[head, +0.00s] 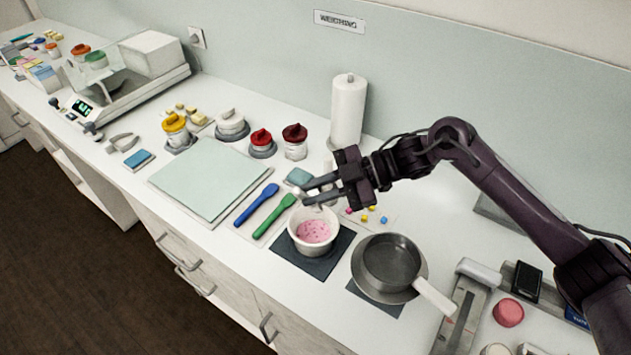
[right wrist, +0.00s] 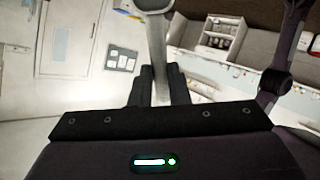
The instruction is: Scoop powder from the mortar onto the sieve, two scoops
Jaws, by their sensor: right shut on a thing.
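The white mortar (head: 293,236) stands on a dark mat with pink, speckled powder (head: 313,231) inside. The round grey sieve (head: 390,262), with a white handle, is to its right; I see no pink powder on it. My right gripper (head: 308,189) is above the mortar's far rim. It is shut on a pale grey tool (right wrist: 157,55), which rises between the fingers in the right wrist view and widens at the top edge. It looks like a scoop, but its full shape is cut off there and barely shows in the head view. My left gripper is out of view.
Blue (head: 257,205) and green (head: 274,216) spatulas lie left of the mortar, beside a pale green board (head: 210,178). Small coloured cubes (head: 367,216) lie behind the mortar. A paper roll (head: 348,110) and lidded jars stand at the back. Equipment (head: 461,312) stands at right.

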